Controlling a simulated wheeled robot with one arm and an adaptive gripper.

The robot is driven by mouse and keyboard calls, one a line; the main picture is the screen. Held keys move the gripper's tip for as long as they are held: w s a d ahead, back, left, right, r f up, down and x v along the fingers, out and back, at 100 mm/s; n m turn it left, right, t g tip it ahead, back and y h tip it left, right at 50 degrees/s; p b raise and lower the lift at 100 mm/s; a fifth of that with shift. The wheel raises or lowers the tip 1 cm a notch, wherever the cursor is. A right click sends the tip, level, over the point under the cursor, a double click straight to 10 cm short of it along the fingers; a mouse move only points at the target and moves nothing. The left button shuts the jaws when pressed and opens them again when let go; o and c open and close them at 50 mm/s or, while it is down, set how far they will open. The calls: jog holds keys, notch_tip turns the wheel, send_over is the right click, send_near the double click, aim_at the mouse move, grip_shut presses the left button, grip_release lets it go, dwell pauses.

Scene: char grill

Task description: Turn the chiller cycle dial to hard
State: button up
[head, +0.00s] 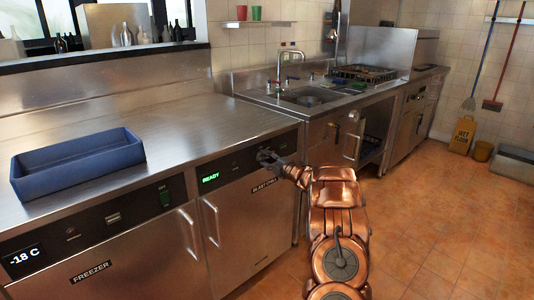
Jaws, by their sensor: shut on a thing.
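The blast chiller (245,240) is the steel cabinet labelled BLAST CHILL, right of the freezer. Its dark control panel (230,166) has a green display (210,178) reading READY. My gripper (266,156) reaches in from the right and is at this panel, shut on the chiller cycle dial. The fingers hide the dial, so its pointer and cycle markings cannot be read.
A blue tray (80,172) sits on the steel counter (190,128) above. The freezer (130,260) at left shows -18 C. Door handles (210,222) stick out below the panels. The sink (310,96) is farther right. Orange floor at right is open.

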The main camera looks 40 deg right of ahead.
jog(key=shift+m+p, duration=1.75)
jog(key=shift+m, duration=0.45)
jog(key=o, duration=1.1)
jog(key=s, duration=1.2)
jog(key=shift+a, duration=0.1)
